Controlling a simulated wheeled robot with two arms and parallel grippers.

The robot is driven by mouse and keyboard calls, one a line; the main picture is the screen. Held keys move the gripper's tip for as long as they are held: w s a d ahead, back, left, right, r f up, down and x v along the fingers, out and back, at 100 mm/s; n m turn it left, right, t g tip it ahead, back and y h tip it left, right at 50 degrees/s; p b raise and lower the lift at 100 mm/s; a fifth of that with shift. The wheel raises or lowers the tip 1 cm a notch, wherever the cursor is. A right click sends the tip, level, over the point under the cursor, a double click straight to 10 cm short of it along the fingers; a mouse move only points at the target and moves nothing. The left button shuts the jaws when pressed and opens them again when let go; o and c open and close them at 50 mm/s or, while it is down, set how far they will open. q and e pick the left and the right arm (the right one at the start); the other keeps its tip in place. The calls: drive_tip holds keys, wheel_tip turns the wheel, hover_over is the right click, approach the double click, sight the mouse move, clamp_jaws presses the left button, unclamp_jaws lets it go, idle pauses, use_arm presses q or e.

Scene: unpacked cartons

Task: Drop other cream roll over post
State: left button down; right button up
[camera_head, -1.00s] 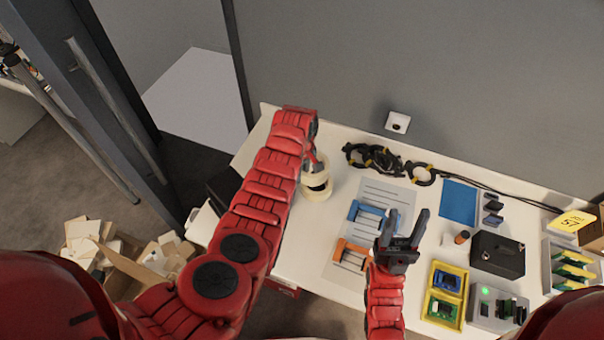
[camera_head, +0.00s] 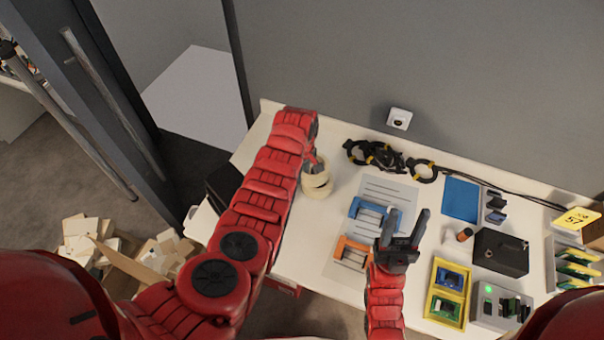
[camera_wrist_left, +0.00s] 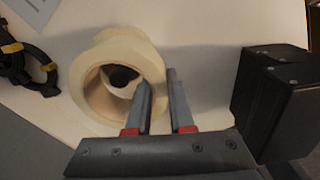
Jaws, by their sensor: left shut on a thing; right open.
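A cream roll (camera_head: 322,166) is at my left gripper (camera_head: 311,163), near the back left of the table. In the left wrist view, the gripper (camera_wrist_left: 158,78) is shut on the wall of this cream roll (camera_wrist_left: 128,45), one finger inside the hole. A dark round post top (camera_wrist_left: 122,76) shows through the hole, with a pale ring around it. Another cream roll (camera_head: 317,192) appears below the held one in the head view. Whether the held roll touches it is unclear. My right gripper (camera_head: 418,213) is open and empty above the table front.
Black cable coils (camera_head: 374,155) lie to the right of the rolls. A black box (camera_wrist_left: 270,95) stands close by my left gripper in the wrist view. Blue and orange holders (camera_head: 372,213) sit on a grey sheet. A black case (camera_head: 500,252) and yellow trays (camera_head: 447,280) are further right.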

use_arm(q)
drive_tip(key=shift+f+b, duration=0.65)
drive_tip(key=shift+f, duration=0.25)
drive_tip(key=c, duration=0.7)
unclamp_jaws()
drive_tip(key=shift+o, duration=0.2)
drive_tip(key=o, duration=0.3)
drive_tip(key=shift+o, duration=0.2)
wheel_tip(320, 180, up, 3)
drive_tip(key=p, duration=0.3)
drive_tip(key=shift+r+p, duration=1.7)
drive_tip(key=shift+r, duration=0.85)
